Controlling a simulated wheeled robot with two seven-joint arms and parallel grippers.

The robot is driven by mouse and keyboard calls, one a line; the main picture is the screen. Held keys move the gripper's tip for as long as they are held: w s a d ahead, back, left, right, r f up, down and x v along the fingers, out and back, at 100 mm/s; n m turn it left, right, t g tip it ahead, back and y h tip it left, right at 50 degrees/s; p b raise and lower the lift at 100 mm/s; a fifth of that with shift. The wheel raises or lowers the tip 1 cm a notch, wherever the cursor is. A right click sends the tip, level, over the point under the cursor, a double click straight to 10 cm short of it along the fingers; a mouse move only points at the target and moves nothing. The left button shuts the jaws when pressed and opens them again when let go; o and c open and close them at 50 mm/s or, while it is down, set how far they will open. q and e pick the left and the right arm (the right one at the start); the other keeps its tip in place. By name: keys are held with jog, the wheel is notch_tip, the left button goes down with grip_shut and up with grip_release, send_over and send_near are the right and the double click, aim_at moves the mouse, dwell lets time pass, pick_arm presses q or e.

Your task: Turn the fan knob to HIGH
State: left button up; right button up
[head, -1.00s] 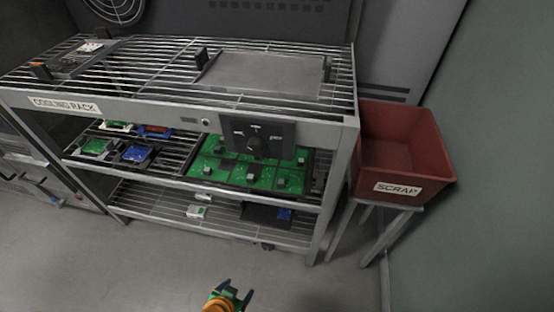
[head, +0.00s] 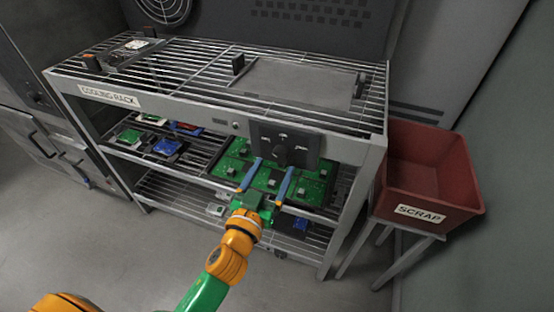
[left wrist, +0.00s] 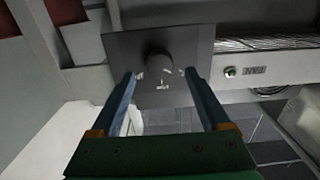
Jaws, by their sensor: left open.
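The dark fan knob (head: 280,155) sits on a dark square panel (head: 310,148) on the front rail of the cooling rack. Small pale marks surround it, too small to read in the head view. My left gripper (head: 275,166) is open and empty, its two blue fingers pointing at the panel just below the knob. In the left wrist view the knob (left wrist: 158,61) shows between and just beyond the open fingertips (left wrist: 160,72). I cannot tell whether they touch it. The panel (left wrist: 128,45) looks upside down there. My right gripper is out of view.
The cooling rack (head: 200,112) holds several green and blue circuit boards on its middle shelf, behind and below my fingers. A red scrap bin (head: 432,170) stands on a stand at the right. The grey floor (head: 150,245) in front is clear.

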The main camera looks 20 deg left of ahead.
aim_at(279, 158)
pick_arm(q)
jog(key=w, duration=0.3)
jog(key=shift+w, duration=0.15)
jog(key=shift+c, duration=0.2)
grip_shut()
